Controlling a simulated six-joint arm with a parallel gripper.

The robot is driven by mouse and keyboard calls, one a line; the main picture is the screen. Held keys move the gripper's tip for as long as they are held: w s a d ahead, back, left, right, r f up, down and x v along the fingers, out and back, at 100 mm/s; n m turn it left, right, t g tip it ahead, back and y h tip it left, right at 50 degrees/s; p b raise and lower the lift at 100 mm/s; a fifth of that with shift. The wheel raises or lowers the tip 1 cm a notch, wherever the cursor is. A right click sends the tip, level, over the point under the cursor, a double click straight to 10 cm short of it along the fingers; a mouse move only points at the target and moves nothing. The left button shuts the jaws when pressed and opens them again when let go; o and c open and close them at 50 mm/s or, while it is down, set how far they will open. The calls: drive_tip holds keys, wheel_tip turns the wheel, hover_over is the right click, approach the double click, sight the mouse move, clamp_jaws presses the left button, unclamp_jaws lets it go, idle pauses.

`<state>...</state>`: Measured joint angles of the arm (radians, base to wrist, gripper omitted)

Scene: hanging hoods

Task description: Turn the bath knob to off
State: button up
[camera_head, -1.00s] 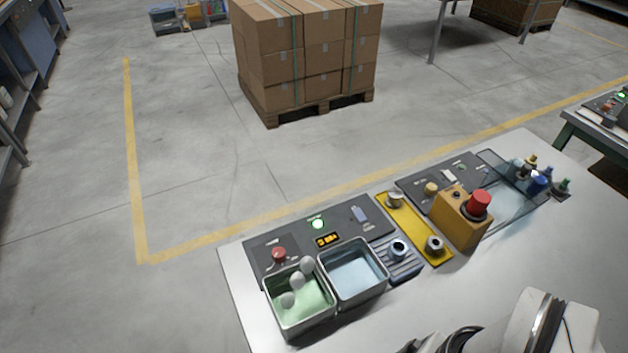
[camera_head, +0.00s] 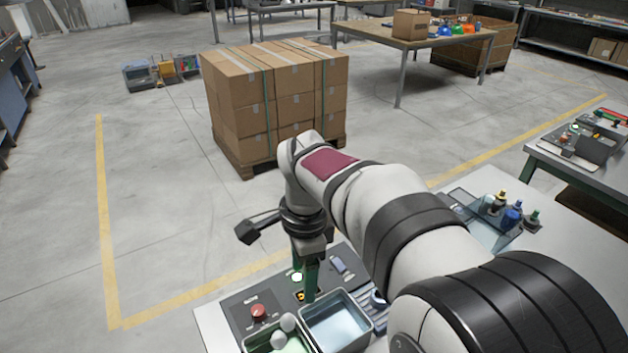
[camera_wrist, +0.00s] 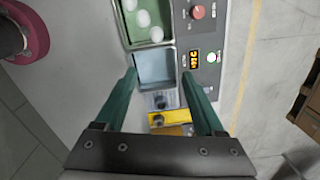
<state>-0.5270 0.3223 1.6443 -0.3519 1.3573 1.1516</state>
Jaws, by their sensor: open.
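A round red knob (camera_head: 259,312) sits at the left end of the dark control panel (camera_head: 238,303), behind the tray with green liquid. It also shows at the top of the wrist view (camera_wrist: 197,12). Its marks are too small to read. My gripper (camera_head: 310,292) hangs fingers-down over the panel, right of the red knob and apart from it. In the wrist view, my gripper (camera_wrist: 160,76) has its two green fingers wide apart with nothing between them. The panel's lit green button (camera_wrist: 212,57) and orange display (camera_wrist: 194,60) lie just beyond the fingers.
Two metal trays stand before the panel: one with green liquid and white balls (camera_head: 287,322), one with clear bluish liquid (camera_head: 335,320). A yellow plate (camera_wrist: 158,117) lies farther along. Bottles (camera_head: 511,215) stand at the bench's right. My arm hides the bench middle.

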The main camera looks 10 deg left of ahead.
sight(258, 311)
drive_tip(key=w+a+f+m, duration=0.1)
drive_tip(key=a+f, duration=0.2)
drive_tip(key=a, duration=0.3)
drive_tip(key=w+a+f+m, duration=0.2)
drive_tip(key=a+f, duration=0.1)
drive_tip(key=a, duration=0.3)
drive_tip(key=shift+t, duration=0.3)
wheel_tip(258, 311, down, 15)
drive_tip(key=shift+w+a+f, duration=0.1)
drive_tip(key=shift+w, duration=0.05)
clamp_jaws()
